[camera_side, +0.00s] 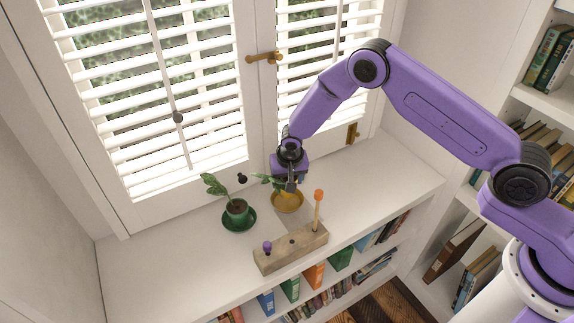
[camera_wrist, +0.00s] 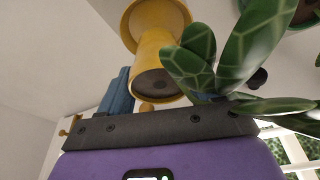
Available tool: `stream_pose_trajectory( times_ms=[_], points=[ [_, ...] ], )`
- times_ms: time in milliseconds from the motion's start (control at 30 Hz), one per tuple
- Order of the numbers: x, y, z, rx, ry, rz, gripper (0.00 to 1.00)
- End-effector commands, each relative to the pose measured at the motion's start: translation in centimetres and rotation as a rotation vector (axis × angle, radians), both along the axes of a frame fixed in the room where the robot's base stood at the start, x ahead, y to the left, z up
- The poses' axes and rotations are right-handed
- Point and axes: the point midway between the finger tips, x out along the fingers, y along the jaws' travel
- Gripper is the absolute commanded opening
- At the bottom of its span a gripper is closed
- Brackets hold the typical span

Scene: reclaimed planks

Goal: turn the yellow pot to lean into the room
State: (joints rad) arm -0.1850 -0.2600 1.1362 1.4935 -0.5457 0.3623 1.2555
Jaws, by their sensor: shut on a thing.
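The yellow pot (camera_wrist: 158,52) stands on its yellow saucer (camera_wrist: 142,10) in the wrist view, its dark soil facing the camera. Its broad green leaves (camera_wrist: 222,58) spread to the right there, toward the window side. In the side view the yellow saucer (camera_side: 289,207) shows under my gripper (camera_side: 290,186), which hides most of the pot. A leaf (camera_side: 265,178) sticks out to the left of my gripper, along the window. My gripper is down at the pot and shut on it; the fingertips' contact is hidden.
A green pot (camera_side: 237,209) with a plant stands on a green saucer just left. A wooden block (camera_side: 285,252) with a purple knob and an orange-topped peg lies in front. Shuttered windows (camera_side: 165,100) rise behind. The sill is clear at far left and right.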

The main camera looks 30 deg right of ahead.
Motion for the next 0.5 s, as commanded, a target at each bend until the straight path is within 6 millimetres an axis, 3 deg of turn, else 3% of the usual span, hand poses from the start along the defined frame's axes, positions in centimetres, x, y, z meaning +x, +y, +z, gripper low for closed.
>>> stream_pose_trajectory(
  times_ms=[500],
  points=[
    [0.0,0.0,-2.4,0.001,-0.001,0.028,0.15]
  ],
)
